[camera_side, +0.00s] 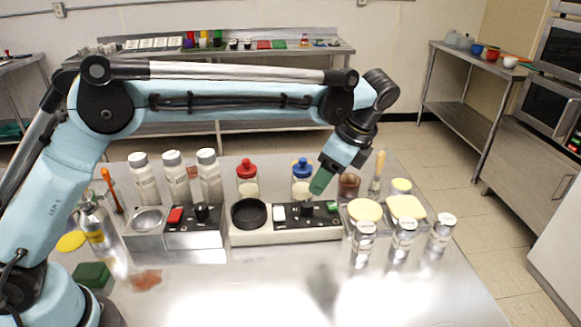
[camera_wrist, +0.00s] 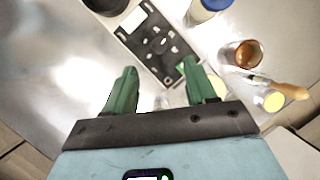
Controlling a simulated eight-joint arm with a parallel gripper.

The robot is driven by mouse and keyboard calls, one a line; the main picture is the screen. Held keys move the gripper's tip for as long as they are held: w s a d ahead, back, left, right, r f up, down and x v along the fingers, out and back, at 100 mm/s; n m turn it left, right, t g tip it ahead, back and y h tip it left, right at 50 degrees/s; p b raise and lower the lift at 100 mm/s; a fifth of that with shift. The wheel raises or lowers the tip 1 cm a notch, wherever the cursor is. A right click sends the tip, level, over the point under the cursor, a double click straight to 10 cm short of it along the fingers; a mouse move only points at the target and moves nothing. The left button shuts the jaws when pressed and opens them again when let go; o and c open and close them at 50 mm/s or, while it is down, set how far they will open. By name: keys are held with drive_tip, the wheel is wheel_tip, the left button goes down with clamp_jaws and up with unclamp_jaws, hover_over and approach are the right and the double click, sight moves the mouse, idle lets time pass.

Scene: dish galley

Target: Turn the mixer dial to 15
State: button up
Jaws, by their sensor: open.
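A white unit with a black panel (camera_side: 270,224) stands mid-table, with a black round dish on its left end. The dial reading is too small to tell.
Red-capped (camera_side: 247,180) and blue-capped (camera_side: 302,180) bottles stand behind the white unit. A brown cup (camera_side: 348,187) and yellow-lidded tubs (camera_side: 365,210) are close on the right. Several white-capped jars stand at front right. The front table middle is clear.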

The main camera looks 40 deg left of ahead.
drive_tip(key=shift+v, duration=1.6)
drive_tip(key=s+a+r+n+t+h, duration=0.35)
drive_tip(key=s+a+n, duration=0.35)
drive_tip(key=a, duration=0.3)
drive_tip(key=s+a+f+n+t, duration=0.2)
drive_tip(key=s+f+n, duration=0.1)
drive_tip(key=s+n, duration=0.1)
drive_tip(key=s+a+f+n+t+h, duration=0.1)
drive_tip(key=s+a+f+n+t, duration=0.1)
drive_tip(key=s, duration=0.5)
drive_tip(key=a+n, duration=0.1)
drive_tip(key=n, duration=0.1)
drive_tip(key=shift+f+n, duration=0.3)
drive_tip(key=shift+f, duration=0.05)
